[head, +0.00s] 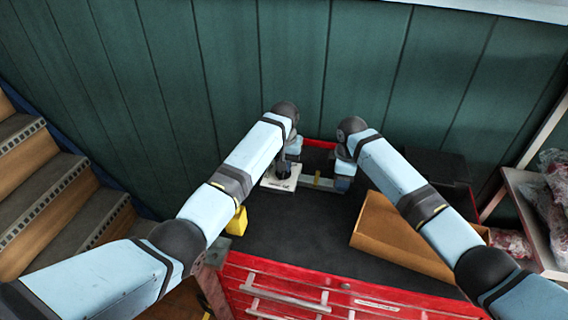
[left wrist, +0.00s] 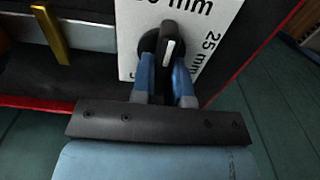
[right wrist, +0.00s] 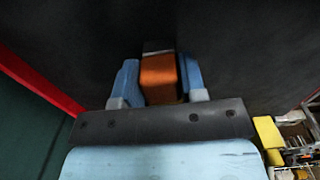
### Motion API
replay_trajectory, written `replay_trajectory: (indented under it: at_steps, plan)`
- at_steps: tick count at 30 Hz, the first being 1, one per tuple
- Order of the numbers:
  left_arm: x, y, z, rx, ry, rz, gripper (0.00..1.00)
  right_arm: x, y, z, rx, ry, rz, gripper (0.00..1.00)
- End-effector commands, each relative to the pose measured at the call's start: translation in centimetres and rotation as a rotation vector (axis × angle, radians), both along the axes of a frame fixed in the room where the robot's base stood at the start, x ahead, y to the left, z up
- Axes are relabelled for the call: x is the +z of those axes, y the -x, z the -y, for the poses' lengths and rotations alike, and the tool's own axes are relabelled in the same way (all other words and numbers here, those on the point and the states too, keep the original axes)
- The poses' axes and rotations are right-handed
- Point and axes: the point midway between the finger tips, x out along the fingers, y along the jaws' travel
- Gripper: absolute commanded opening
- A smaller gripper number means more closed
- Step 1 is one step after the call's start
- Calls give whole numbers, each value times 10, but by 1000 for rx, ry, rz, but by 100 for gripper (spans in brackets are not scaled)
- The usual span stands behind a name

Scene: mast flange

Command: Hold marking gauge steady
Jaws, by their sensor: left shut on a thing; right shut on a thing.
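A white plate with black millimetre markings, which looks like the marking gauge, lies flat on the dark bench top in the head view (head: 273,184). It also shows in the left wrist view (left wrist: 140,22). A black upright handle (left wrist: 168,45) rises from it. My left gripper (left wrist: 167,75) is shut on this handle; in the head view the arm partly hides it. My right gripper (head: 343,182) is low at the right end of a grey bar (head: 322,184) with a brass strip. In the right wrist view it is shut on an orange-brown block (right wrist: 158,80).
The red tool chest (head: 290,282) has a black top with free room in front of the grippers. A yellow block (head: 237,221) stands at its left edge. A green wall (head: 300,60) rises behind; stairs are left.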

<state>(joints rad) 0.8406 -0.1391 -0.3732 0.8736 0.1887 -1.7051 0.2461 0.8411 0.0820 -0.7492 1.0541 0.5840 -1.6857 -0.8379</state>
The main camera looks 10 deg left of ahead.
Motion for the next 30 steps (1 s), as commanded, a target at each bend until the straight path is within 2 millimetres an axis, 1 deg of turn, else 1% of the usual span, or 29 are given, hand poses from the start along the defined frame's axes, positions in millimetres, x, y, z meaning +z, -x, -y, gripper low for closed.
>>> replay_trajectory:
  at_steps: [4,5,6,8,16,20,23,30]
  plan:
    - [1,-1,-1,2,0,2,0,-1,0,1,-3,3,-1,2]
    - [1,-1,-1,2,0,2,19,-1,0,1,-3,3,-1,2]
    - [1,-1,-1,1,0,2,28,-1,0,1,-3,2,-1,2]
    - [1,-1,0,1,0,2,40,-1,0,1,-3,2,-1,2]
    - [1,0,0,0,0,1,40,0,0,0,-1,1,-1,2]
    - [10,-1,0,0,0,2,40,0,0,0,-1,1,-1,2]
    - [26,-1,0,0,2,5,40,0,0,0,-1,1,-1,2]
    - [78,-1,0,1,2,4,40,0,0,0,0,0,0,2]
